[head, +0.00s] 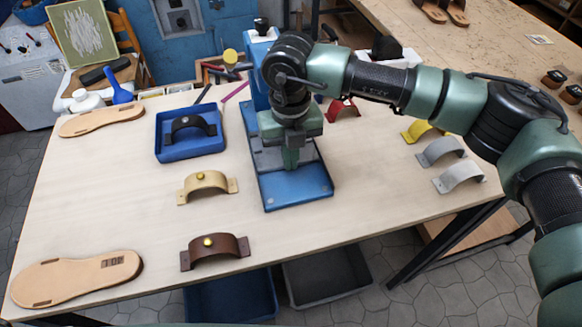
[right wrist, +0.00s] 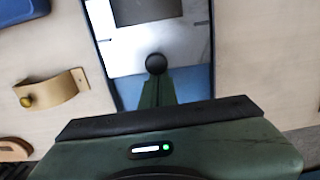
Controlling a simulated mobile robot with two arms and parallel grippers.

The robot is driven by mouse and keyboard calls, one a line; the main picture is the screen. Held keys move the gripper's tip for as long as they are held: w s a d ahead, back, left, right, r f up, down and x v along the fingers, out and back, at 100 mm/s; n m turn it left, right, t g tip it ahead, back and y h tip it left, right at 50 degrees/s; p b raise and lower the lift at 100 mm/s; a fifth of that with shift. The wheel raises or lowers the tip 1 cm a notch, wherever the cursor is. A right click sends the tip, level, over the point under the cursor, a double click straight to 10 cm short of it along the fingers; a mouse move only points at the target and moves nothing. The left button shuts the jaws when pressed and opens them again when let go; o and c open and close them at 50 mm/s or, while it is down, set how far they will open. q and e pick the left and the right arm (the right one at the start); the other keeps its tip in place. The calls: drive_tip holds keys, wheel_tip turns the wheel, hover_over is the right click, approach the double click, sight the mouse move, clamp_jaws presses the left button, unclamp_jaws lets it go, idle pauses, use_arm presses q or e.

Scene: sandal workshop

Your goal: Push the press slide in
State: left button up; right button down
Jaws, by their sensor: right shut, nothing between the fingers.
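The blue press (head: 300,190) stands near the table's middle, with a grey metal slide (head: 266,158) lying on its base. In the right wrist view the slide (right wrist: 125,45) shows as a bright plate with a round black knob (right wrist: 156,63) at its near edge. My right gripper (head: 291,165) points down over the front part of the press and hides the knob in the head view. Its shut, empty fingers (right wrist: 157,88) end right at the knob in the right wrist view; I cannot tell whether they touch it. My left gripper is not in view.
Left of the press are a blue tray (head: 186,155) with a black strap, a tan strap (head: 206,186) and a brown strap (head: 214,250). Sandal soles (head: 75,278) lie at the left. Red, yellow and grey straps (head: 440,151) lie to the right.

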drive_tip(key=shift+w+a+b, duration=0.2)
drive_tip(key=shift+w+b, duration=0.05)
drive_tip(key=shift+w, duration=0.35)
drive_tip(key=shift+w+a+b, duration=0.15)
drive_tip(key=shift+w+b, duration=0.1)
drive_tip(key=shift+w, duration=0.3)
drive_tip(key=shift+w+r+b, duration=0.45)
drive_tip(key=shift+w+r, duration=0.05)
drive_tip(key=shift+w+a, duration=0.15)
drive_tip(key=shift+w, duration=0.2)
drive_tip(key=shift+w+a+f, duration=0.15)
drive_tip(key=shift+w, duration=0.25)
drive_tip(key=shift+w+a+f, duration=0.1)
drive_tip(key=shift+w+f, duration=0.05)
drive_tip(key=shift+w, duration=0.2)
drive_tip(key=shift+s+r, duration=0.1)
drive_tip(key=shift+r, duration=0.15)
drive_tip(key=shift+r+p, duration=0.45)
drive_tip(key=shift+r, duration=0.2)
drive_tip(key=r, duration=0.1)
drive_tip(key=r+p, duration=0.1)
drive_tip(key=r, duration=0.1)
drive_tip(key=shift+s+a+r, duration=0.2)
drive_tip(key=shift+a+r, duration=0.1)
drive_tip(key=shift+r+p, duration=0.35)
drive_tip(key=shift+r, duration=0.05)
drive_tip(key=shift+d+r, duration=0.25)
